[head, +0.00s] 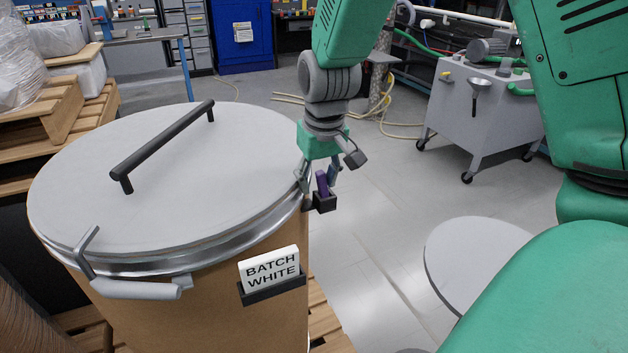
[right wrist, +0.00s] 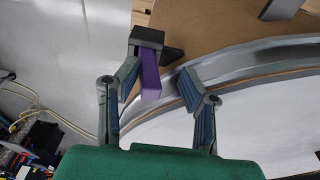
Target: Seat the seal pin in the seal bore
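The purple seal pin (right wrist: 150,75) stands at a small black block (right wrist: 147,41) on the drum's side, just below the rim; this block probably holds the seal bore, which is hidden. In the head view the purple pin (head: 322,184) shows above the black block (head: 325,203). How deep the pin sits cannot be told. My right gripper (right wrist: 158,88) is open, its fingers on either side of the pin. The left finger in the wrist view is close to the pin; a clear gap separates the other. My left gripper is not in view.
The drum (head: 205,315) has a grey lid (head: 225,165) with a black bar handle (head: 165,145), a clamp lever (head: 135,289) and a "BATCH WHITE" card (head: 270,268). A grey wheeled cart (head: 475,115) stands at back right. Pallets are at left.

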